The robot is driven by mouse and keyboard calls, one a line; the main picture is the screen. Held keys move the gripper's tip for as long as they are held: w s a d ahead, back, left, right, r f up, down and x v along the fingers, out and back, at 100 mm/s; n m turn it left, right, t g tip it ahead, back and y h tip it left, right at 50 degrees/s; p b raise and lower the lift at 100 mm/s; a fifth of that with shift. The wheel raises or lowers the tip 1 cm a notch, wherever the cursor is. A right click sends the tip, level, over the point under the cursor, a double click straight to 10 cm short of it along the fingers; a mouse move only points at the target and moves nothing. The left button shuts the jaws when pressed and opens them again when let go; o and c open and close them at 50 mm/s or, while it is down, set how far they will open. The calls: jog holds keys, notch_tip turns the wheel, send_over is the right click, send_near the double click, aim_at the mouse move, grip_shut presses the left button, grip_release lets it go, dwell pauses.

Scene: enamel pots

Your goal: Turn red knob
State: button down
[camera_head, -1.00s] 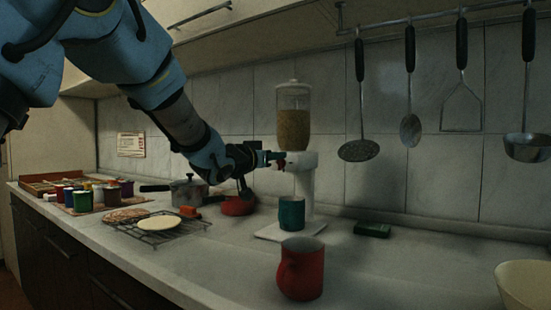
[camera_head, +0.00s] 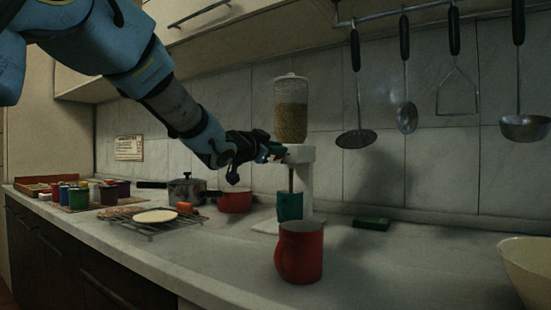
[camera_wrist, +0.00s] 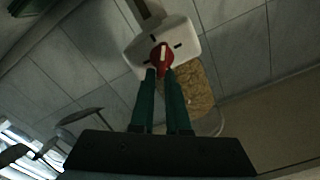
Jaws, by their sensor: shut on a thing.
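The red knob (camera_wrist: 163,57) with a white mark sits on the white head of the dispenser (camera_wrist: 188,42). My gripper (camera_wrist: 161,72) is shut on the knob, its green fingers on either side of it in the wrist view. In the head view my gripper (camera_head: 272,152) is at the left front of the dispenser head (camera_head: 301,154), just below the clear hopper of brown grain (camera_head: 291,112). A thin brown stream (camera_head: 291,181) runs from the head down to the teal mug (camera_head: 289,207), which stands below on the dispenser's base.
A red mug (camera_head: 301,253) stands in front of the dispenser. A red pot (camera_head: 235,202), a grey pot (camera_head: 187,190) and a wire rack (camera_head: 151,225) are to the left. A green box (camera_head: 371,223) lies to the right.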

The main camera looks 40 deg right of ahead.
notch_tip(320, 180, down, 2)
jog(key=m+b, duration=0.5)
jog(key=shift+f, duration=0.2)
jog(key=m+b, duration=0.3)
jog(key=m, duration=0.1)
jog(key=shift+f+m, duration=0.1)
jog(key=shift+m, duration=0.2)
jog(key=shift+a+m+t+b, duration=0.1)
jog(key=shift+m+t+b, duration=0.2)
jog(key=shift+m+b, duration=0.15)
jog(key=shift+w+r, duration=0.1)
jog(key=shift+r, duration=0.15)
jog(key=c, duration=1)
grip_release()
jog(key=shift+o, duration=0.5)
jog(key=shift+s+m, duration=0.2)
jog(key=shift+m, duration=0.05)
